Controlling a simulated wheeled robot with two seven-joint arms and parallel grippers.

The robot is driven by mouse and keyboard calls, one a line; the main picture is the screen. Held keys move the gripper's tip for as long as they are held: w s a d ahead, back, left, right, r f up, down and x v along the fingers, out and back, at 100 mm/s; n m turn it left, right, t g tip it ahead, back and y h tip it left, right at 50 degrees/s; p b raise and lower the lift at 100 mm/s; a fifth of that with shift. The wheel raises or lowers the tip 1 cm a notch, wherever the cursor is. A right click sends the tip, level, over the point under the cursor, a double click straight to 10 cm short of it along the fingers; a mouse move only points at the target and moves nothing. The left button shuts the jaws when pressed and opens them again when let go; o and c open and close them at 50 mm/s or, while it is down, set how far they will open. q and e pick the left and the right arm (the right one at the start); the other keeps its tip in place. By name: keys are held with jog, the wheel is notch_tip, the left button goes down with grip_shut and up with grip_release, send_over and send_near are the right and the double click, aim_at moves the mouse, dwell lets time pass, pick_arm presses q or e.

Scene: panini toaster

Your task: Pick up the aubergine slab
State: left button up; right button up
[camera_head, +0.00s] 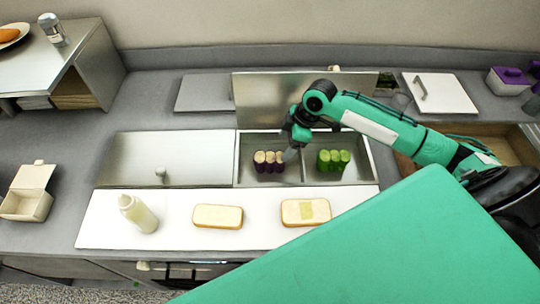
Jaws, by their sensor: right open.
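Several purple-skinned aubergine slabs (268,161) with pale tops stand in the left compartment of the open metal bin. My right gripper (290,154) reaches down into that compartment, at the right side of the slabs. It is open, and its fingers are small and partly hidden by the wrist, so I cannot tell whether it touches a slab. My left gripper is not in view.
Green cucumber-like slabs (333,160) stand in the right compartment. A raised metal lid (262,100) stands behind the bin.

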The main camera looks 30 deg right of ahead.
aim_at(273, 156)
jog(key=shift+x, duration=0.95)
jog(key=shift+w+a+f+p, duration=0.25)
jog(key=shift+f+p, duration=0.15)
jog(key=shift+p, duration=0.1)
jog(key=p+x, duration=0.1)
jog(key=x, duration=0.2)
jog(key=shift+w+f+p, duration=0.15)
jog(key=shift+w+p, duration=0.1)
jog(key=shift+p, duration=0.1)
jog(key=shift+w+a+f, duration=0.1)
jog(key=shift+f, duration=0.5)
jog(key=c, duration=1)
jog(key=shift+c, duration=0.2)
jog(key=shift+r, duration=0.15)
